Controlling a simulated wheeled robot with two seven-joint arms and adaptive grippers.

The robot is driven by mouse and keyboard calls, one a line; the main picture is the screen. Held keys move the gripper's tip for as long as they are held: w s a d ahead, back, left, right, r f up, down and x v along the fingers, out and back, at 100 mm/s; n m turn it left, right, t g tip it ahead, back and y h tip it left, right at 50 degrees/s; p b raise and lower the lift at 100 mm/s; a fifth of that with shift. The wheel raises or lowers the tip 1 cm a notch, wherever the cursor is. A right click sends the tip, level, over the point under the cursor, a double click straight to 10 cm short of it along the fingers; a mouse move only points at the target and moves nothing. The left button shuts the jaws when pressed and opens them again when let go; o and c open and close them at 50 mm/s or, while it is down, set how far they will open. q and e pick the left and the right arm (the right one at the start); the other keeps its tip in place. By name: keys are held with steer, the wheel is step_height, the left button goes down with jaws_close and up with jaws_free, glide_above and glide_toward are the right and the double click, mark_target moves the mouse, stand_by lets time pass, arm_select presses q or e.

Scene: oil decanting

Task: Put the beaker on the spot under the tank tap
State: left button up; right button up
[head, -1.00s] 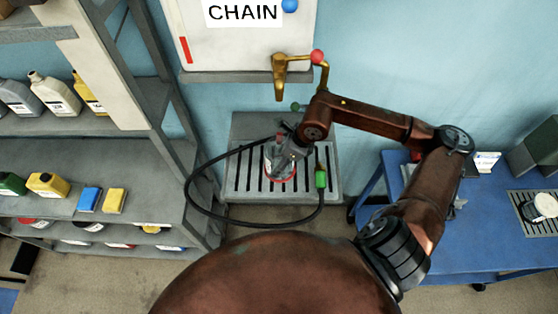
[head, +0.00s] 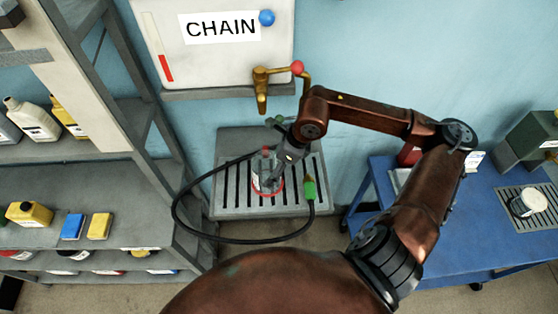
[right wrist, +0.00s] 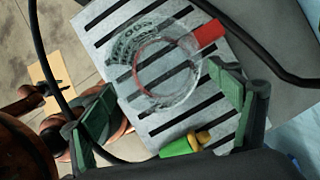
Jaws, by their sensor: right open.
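The clear beaker (head: 264,172) stands upright on the slatted grey drip tray (head: 228,207), below and slightly right of the brass tap (head: 262,90) of the tank (head: 160,35). A red ring (head: 268,194) shows around its base. My left gripper is not in view.
Shelves with bottles (head: 32,118) stand left. A blue table (head: 450,235) with a white cup (head: 528,203) stands right.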

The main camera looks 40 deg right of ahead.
steer(key=v, duration=0.6)
steer(key=shift+b, duration=0.4)
